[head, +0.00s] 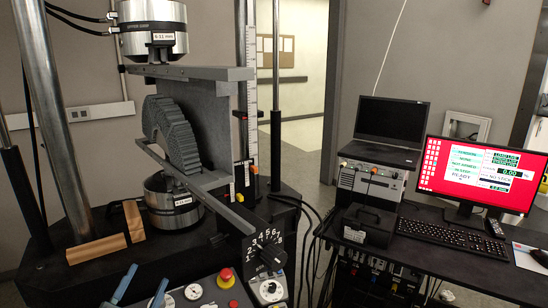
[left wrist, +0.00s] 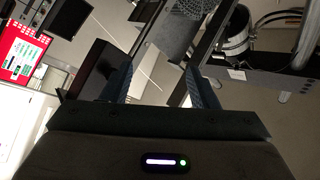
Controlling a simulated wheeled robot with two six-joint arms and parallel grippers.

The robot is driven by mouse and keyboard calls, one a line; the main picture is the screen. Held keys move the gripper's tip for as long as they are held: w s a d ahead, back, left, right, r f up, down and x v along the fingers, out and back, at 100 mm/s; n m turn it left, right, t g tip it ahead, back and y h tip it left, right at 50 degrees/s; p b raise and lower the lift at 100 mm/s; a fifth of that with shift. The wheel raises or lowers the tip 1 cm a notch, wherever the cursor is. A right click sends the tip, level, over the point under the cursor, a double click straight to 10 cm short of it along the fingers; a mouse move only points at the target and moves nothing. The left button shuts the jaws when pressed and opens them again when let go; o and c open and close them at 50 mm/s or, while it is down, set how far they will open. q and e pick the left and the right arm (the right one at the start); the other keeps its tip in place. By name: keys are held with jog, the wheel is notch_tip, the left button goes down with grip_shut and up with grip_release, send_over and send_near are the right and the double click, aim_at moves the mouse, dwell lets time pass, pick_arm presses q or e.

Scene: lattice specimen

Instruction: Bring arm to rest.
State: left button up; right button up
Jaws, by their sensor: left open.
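My left gripper (head: 142,286) shows at the bottom edge of the head view as two blue fingertips, apart, with nothing between them. In the left wrist view its two blue fingers (left wrist: 158,82) are also spread and empty. The grey ribbed lattice specimen (head: 172,130) stands in the testing machine, between an upper plate (head: 190,73) and a lower bar (head: 185,172), well beyond the gripper. Part of the lattice shows at the top of the left wrist view (left wrist: 192,10). My right gripper is in neither view.
A monitor with a red screen (head: 480,172), keyboard (head: 448,235) and laptop (head: 390,125) stand at right.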

pick_arm(q)
jog(key=s+a+f+n+g+y, duration=0.4)
jog(key=s+f+n+g+y, duration=0.15)
jog(key=f, duration=0.25)
jog(key=s+a+f+n+g+y, duration=0.4)
jog(key=f+n+y, duration=0.2)
jog(key=f+n, duration=0.1)
jog(key=s+d+f+m+g+h, duration=0.1)
jog(key=s+d+f+g+h, duration=0.1)
jog(key=s+d+f+g, duration=0.3)
jog(key=s+f+g+h, duration=0.1)
jog(key=s+f, duration=0.1)
jog(key=s, duration=0.5)
jog(key=s+d+f+m+g+h, duration=0.1)
jog(key=s+d+f+g+h, duration=0.15)
jog(key=s+f, duration=0.2)
notch_tip(320, 180, down, 28)
jog(key=a+g, duration=0.2)
jog(key=a, duration=0.1)
jog(key=s+a+f+g, duration=0.1)
jog(key=s+f, duration=1.8)
jog(key=f, duration=0.1)
jog(key=shift+f+n, duration=0.35)
jog(key=shift+f, duration=0.05)
